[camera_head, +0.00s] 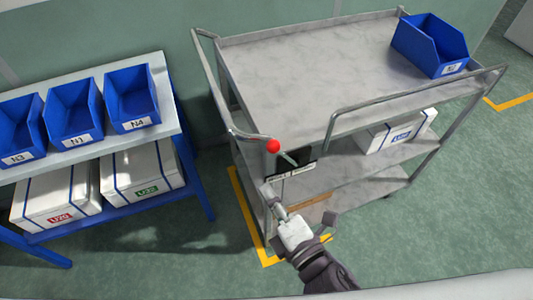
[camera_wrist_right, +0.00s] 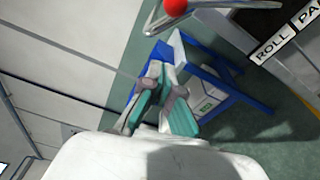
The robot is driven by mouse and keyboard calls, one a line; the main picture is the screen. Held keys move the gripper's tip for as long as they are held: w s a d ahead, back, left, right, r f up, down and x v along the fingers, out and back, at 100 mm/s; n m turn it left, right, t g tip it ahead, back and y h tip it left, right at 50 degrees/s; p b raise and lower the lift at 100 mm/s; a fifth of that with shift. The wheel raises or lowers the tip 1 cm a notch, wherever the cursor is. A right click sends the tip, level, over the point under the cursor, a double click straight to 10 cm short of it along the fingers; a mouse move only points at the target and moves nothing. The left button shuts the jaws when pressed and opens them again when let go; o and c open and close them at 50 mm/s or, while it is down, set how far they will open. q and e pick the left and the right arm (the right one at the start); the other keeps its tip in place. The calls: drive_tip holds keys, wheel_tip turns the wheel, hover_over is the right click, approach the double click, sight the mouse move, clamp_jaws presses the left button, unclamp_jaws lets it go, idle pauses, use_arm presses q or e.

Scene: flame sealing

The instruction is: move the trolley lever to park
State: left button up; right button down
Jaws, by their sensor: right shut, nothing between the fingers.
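The trolley (camera_head: 300,65) is a grey metal cart with several shelves. Its lever has a red ball knob (camera_head: 273,146) on a thin stalk that leans up and left from a dark slot at the near corner. A label plate (camera_head: 292,173) sits below the slot. In the right wrist view, the label (camera_wrist_right: 270,45) reads ROLL and the start of a second word, and the knob (camera_wrist_right: 174,6) is at the top edge. My right gripper (camera_head: 268,192) is shut and empty, below the knob and apart from it. Its fingers (camera_wrist_right: 163,82) show in the wrist view. My left gripper is out of view.
A blue bin (camera_head: 430,45) stands on the trolley top and a white box (camera_head: 398,130) below. The trolley's tube handle (camera_head: 222,100) rises beside the knob. A blue rack (camera_head: 180,120) with bins stands left. Floor between is clear, with yellow marking (camera_head: 245,215).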

sight(285, 157)
drive_tip(key=w+p, duration=0.2)
drive_tip(key=w, duration=0.2)
drive_tip(key=w+p, duration=0.2)
drive_tip(key=w, duration=0.3)
drive_tip(key=shift+w+a+r, duration=0.2)
drive_tip(key=shift+a, duration=0.1)
drive_tip(key=shift+r+p, duration=0.1)
drive_tip(key=shift+p, duration=0.2)
